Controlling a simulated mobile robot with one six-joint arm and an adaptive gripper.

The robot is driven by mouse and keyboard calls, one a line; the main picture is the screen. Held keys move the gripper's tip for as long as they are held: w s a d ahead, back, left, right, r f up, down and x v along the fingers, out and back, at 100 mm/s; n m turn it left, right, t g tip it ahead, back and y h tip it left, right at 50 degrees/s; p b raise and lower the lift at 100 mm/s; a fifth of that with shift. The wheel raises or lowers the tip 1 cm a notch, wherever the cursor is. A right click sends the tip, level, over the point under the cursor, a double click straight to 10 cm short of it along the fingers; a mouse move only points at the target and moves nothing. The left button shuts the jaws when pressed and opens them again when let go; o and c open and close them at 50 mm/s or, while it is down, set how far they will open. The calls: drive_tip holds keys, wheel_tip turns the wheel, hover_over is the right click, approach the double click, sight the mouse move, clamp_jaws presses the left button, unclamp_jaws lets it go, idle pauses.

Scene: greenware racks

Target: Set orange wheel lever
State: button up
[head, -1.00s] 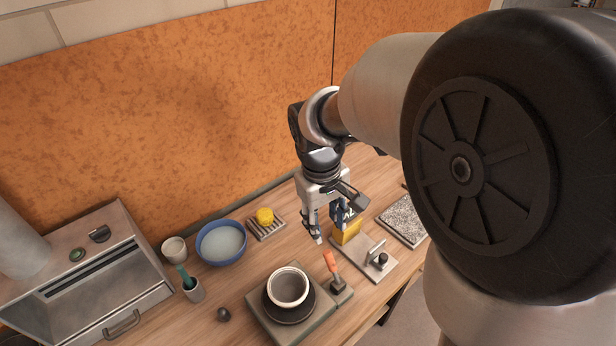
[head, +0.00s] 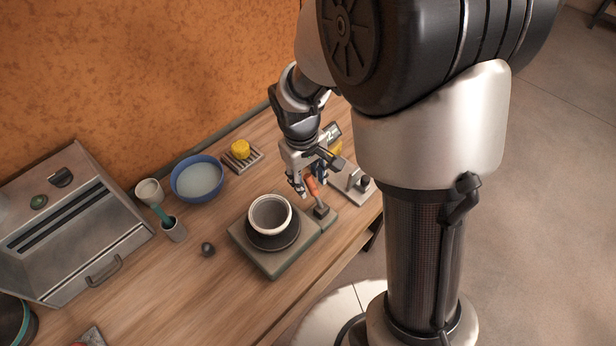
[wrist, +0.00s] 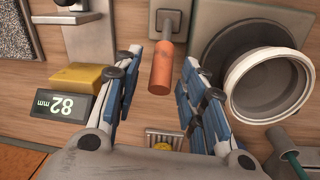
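The orange lever (head: 311,186) stands tilted on a small dark base (head: 321,211) at the right side of the grey wheel unit (head: 268,264). The unit carries a dark wheel head (head: 274,241) with a pale pot on it (head: 270,213). My gripper (head: 309,184) is at the lever and partly hides it. In the wrist view, the orange handle (wrist: 160,72) shows between the two blue-padded fingers of my gripper (wrist: 163,60). The fingers are apart, with a gap on each side of the handle. I cannot tell how deep the handle lies between them.

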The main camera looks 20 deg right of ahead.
clamp_jaws()
idle(0.3)
idle(0.4)
